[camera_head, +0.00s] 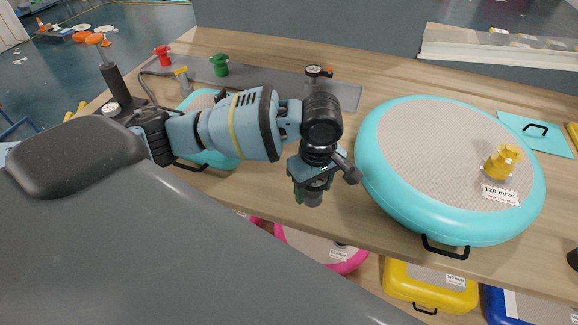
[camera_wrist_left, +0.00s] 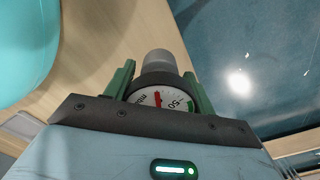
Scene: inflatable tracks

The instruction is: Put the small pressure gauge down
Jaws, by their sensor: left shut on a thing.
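My left gripper (camera_head: 312,190) is shut on the small pressure gauge (camera_wrist_left: 160,97). In the left wrist view the gauge sits between the two green fingers (camera_wrist_left: 158,85), with a white dial, a red needle, a dark rim and a grey cylindrical end. My right gripper is not in view.
A large turquoise inflatable disc (camera_head: 430,140) with a yellow valve piece (camera_head: 502,162) lies right of the gripper. A smaller turquoise inflatable (camera_head: 208,155) is partly behind my arm. A grey strip (camera_head: 345,97) holds a black-and-orange fitting (camera_head: 318,72). Pink (camera_head: 320,252) and yellow (camera_head: 430,290) inflatables lie below the table edge.

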